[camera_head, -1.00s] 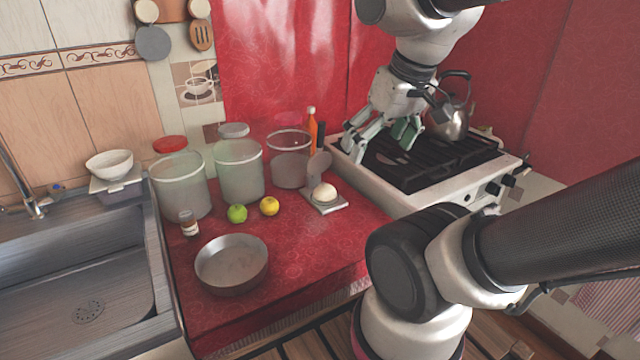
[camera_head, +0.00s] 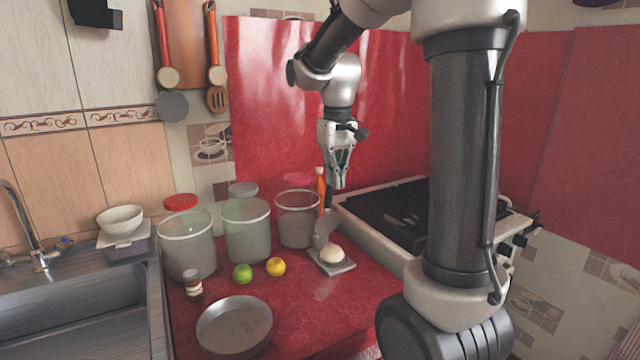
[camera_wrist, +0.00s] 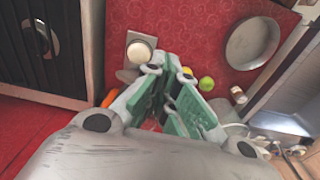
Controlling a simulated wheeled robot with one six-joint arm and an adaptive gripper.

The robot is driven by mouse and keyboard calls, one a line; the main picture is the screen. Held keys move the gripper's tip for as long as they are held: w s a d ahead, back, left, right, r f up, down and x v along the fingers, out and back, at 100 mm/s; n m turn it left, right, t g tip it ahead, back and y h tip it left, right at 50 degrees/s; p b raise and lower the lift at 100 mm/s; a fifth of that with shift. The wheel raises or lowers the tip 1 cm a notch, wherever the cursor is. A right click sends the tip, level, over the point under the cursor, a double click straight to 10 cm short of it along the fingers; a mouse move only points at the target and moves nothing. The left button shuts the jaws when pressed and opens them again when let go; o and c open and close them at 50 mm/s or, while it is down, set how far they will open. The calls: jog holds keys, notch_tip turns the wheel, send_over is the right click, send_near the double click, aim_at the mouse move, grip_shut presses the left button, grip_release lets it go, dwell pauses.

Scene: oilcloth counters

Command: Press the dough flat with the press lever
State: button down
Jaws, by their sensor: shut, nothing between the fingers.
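The dough (camera_head: 333,254) is a round, pale ball on the base plate of the press (camera_head: 343,267), which stands on the red counter. In the wrist view the dough (camera_wrist: 140,50) looks rounded, on a pale square base (camera_wrist: 130,36). My gripper (camera_head: 338,186) is shut and empty. It points down above and behind the press, apart from it. In the wrist view my gripper's fingers (camera_wrist: 172,85) are close together, and part of the press lies near them.
A green apple (camera_head: 242,274), a yellow fruit (camera_head: 276,267), a small jar (camera_head: 193,284) and a round pan (camera_head: 234,326) are to the left. The stove (camera_head: 385,235) is at right.

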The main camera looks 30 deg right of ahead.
jog(key=w+d+f+n+g, duration=0.1)
jog(key=w+d+f, duration=0.1)
jog(key=w, duration=1.7)
notch_tip(320, 180, up, 5)
jog(key=w+n, duration=0.1)
jog(key=w, duration=0.1)
jog(key=s+d+f, duration=0.2)
jog(key=s+f, duration=0.2)
jog(key=f, duration=0.6)
jog(key=shift+s+f+n, duration=0.3)
jog(key=shift+s, duration=0.05)
jog(key=shift+d, duration=0.1)
